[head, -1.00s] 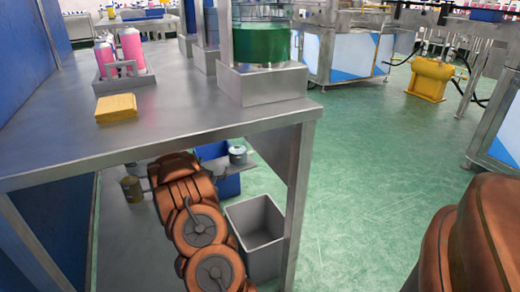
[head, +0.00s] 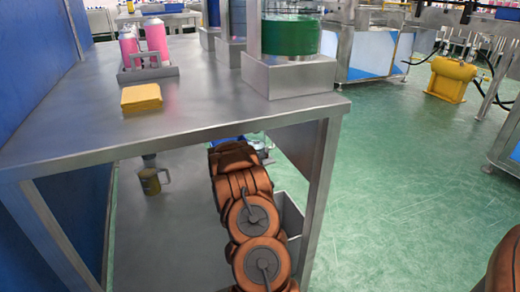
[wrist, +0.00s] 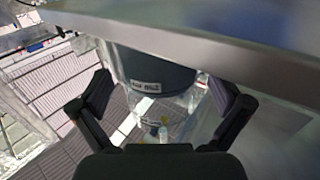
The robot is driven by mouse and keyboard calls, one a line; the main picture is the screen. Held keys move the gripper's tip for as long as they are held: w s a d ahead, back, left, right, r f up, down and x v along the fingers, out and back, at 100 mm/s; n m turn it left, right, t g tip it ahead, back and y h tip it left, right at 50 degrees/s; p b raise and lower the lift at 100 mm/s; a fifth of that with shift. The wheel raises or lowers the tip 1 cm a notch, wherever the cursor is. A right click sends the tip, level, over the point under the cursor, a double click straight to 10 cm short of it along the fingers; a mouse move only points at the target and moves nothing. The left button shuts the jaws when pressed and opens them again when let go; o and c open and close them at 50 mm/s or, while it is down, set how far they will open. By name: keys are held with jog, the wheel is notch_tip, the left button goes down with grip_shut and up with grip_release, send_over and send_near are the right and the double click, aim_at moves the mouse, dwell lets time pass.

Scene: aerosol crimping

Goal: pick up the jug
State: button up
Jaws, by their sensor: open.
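In the head view, a small olive-yellow jug (head: 150,181) with a side handle stands upright on the lower shelf under the steel table, left of my arm. In the wrist view, my gripper (wrist: 162,90) is open, with its two dark fingers spread wide. A grey-blue cylinder (wrist: 155,72) with a white label shows between and beyond the fingers; contact is not visible. I cannot tell whether it is the jug. In the head view my gripper is hidden behind my arm links.
The steel table (head: 210,95) overhangs the shelf, and its front leg (head: 320,200) stands right of my arm. A grey bin (head: 291,218) is partly hidden behind my arm. On top are a yellow block (head: 141,97) and pink bottles (head: 154,42).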

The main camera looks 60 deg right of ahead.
jog(key=shift+f+b+x, duration=0.2)
jog(key=shift+b+x, duration=0.6)
jog(key=shift+x, duration=0.95)
jog(key=c, duration=1.5)
jog(key=shift+r, duration=0.1)
